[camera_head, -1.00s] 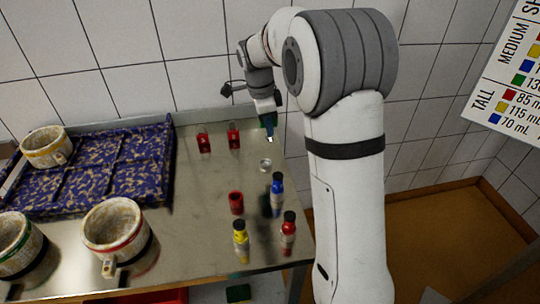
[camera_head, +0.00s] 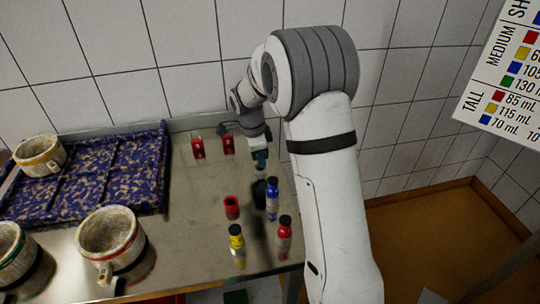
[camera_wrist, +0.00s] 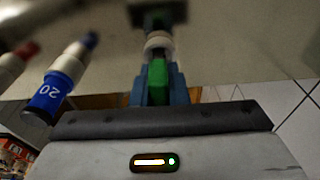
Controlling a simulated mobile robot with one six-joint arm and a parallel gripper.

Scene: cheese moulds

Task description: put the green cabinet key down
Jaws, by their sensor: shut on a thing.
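My gripper (camera_head: 260,162) is low over the right part of the steel table, near its back edge. In the wrist view its blue-grey fingers (camera_wrist: 160,92) are shut on the green key (camera_wrist: 157,76). In the head view the key cannot be made out.
A blue-banded bottle (camera_head: 272,198) stands close in front of my gripper. Yellow (camera_head: 237,245) and red (camera_head: 284,240) bottles and a red cup (camera_head: 232,207) stand nearer. Two red items (camera_head: 197,147) are at the back. A speckled blue tray (camera_head: 140,190) and several moulds (camera_head: 108,238) fill the left.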

